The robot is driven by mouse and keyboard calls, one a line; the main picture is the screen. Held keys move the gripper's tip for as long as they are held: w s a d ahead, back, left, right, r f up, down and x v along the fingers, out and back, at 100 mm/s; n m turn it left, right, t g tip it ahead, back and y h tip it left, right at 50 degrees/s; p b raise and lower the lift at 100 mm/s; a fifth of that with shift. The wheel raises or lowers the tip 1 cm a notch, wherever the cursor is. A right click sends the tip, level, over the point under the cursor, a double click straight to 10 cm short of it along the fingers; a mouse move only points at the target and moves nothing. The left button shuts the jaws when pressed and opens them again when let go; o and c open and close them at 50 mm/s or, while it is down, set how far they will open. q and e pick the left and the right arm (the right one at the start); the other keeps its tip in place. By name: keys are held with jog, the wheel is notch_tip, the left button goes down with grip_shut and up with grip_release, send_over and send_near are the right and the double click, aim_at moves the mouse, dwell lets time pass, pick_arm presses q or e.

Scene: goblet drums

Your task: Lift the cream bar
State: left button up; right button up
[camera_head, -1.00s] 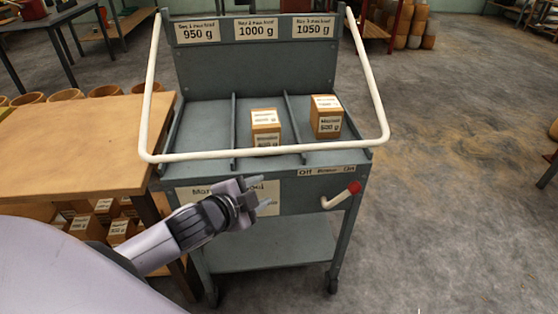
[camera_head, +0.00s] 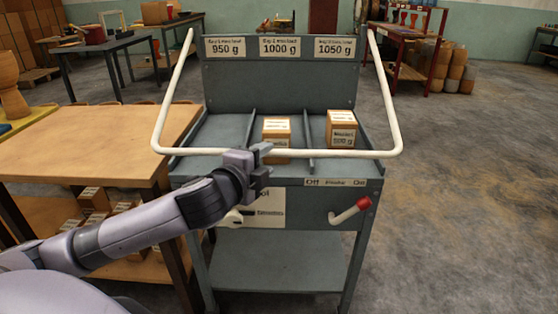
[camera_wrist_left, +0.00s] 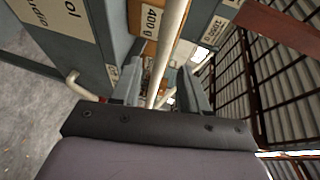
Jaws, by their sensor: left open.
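The cream bar (camera_head: 350,153) is a bent tube that runs across the front of the grey cart, with its two sides rising toward the back. My left gripper (camera_head: 263,160) is at the front stretch of the bar, left of its middle. In the left wrist view the cream bar (camera_wrist_left: 172,35) passes between the two open fingers (camera_wrist_left: 160,88). I cannot tell whether either finger touches it. My right gripper is not in view.
The grey cart (camera_head: 280,82) has labels 950 g, 1000 g and 1050 g. One box (camera_head: 276,126) stands in its middle compartment, another (camera_head: 341,128) in the right one. A red-knobbed lever (camera_head: 350,211) sits on the front. A wooden table (camera_head: 90,140) adjoins on the left.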

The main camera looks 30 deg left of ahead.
aim_at(272, 154)
pick_arm(q)
jog(key=shift+b+x, duration=0.5)
jog(key=shift+x, duration=3.05)
grip_shut()
